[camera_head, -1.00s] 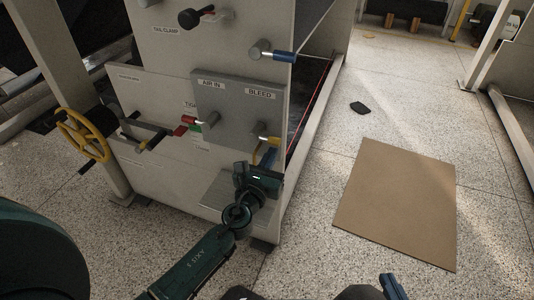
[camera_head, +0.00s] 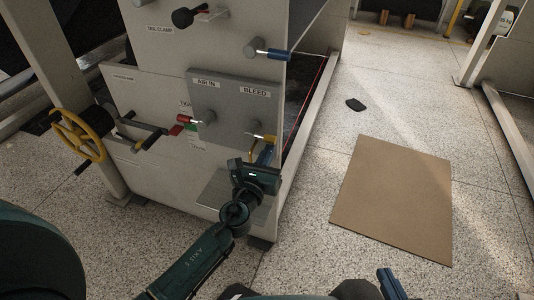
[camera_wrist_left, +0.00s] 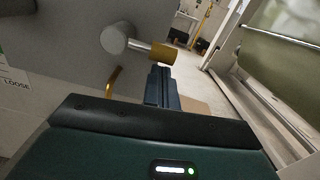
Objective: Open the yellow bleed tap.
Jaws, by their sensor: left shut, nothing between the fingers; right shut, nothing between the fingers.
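The yellow bleed tap (camera_head: 264,138) sits below the BLEED label on the grey panel (camera_head: 232,98). Its yellow-tipped lever points sideways to the right from a round grey hub. In the left wrist view the yellow handle (camera_wrist_left: 163,54) lies just above my left gripper (camera_wrist_left: 160,86), whose blue-grey fingers are shut and empty. In the head view my left gripper (camera_head: 264,157) is just below the tap, its fingers partly hidden by its dark green body. I cannot tell whether they touch the lever. My right gripper (camera_head: 390,283) is shut and empty at the bottom edge, far from the panel.
A red-handled AIR IN tap (camera_head: 182,121) is left of the bleed tap, and a blue-handled lever (camera_head: 274,55) is above. A yellow handwheel (camera_head: 82,137) stands at the left. A brown sheet (camera_head: 393,200) lies on open floor at the right.

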